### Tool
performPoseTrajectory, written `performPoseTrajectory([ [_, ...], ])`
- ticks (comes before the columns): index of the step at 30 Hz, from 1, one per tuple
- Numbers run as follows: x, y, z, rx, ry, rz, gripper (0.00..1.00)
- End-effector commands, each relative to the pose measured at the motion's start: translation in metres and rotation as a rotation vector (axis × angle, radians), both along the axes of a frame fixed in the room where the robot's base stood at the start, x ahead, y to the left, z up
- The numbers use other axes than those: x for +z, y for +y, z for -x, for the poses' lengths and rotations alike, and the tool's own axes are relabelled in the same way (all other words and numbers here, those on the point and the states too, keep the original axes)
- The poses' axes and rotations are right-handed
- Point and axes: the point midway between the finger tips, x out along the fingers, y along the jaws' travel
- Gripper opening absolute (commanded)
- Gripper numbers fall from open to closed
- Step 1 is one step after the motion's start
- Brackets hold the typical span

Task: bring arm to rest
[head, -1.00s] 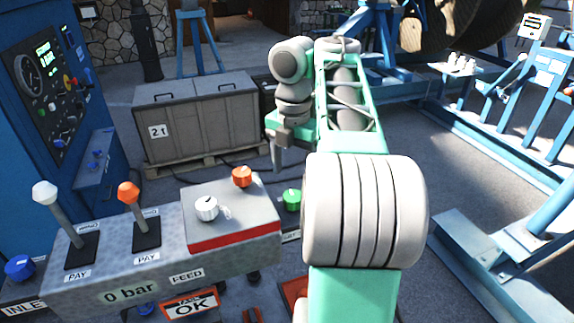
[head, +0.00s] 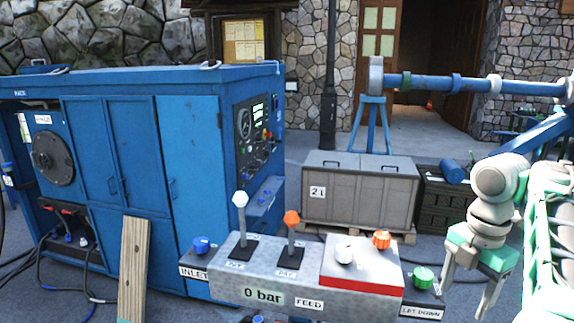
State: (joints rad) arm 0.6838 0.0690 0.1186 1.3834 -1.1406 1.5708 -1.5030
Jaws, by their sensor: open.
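My arm, white and green, stands at the right edge of the head view. My gripper (head: 467,292) hangs from it, pointing down, with its two grey fingers apart and nothing visible between them. It is just right of the green knob (head: 423,278) in the picture; I cannot tell the gap in depth. The grey control console (head: 232,279) is at the lower middle, with a white-knobbed lever (head: 240,212), an orange-knobbed lever (head: 291,230) and a "0 bar" label.
A blue power cabinet (head: 138,150) with a gauge panel (head: 258,132) fills the left. A wooden plank (head: 133,268) leans on the cabinet. Blue steelwork is at upper right.

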Motion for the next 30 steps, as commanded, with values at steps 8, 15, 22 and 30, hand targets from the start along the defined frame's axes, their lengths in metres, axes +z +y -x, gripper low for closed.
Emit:
performPoseTrajectory([
  [8,0.000,0.005,-0.006,-0.190,-0.018,-0.012,0.65],
  [15,0.001,0.009,-0.028,-0.530,-0.087,-0.069,0.65],
  [22,-0.039,0.010,-0.050,-1.169,-0.079,-0.214,0.65],
  [30,-0.141,0.022,-0.010,-2.237,-0.049,-0.274,0.65],
])
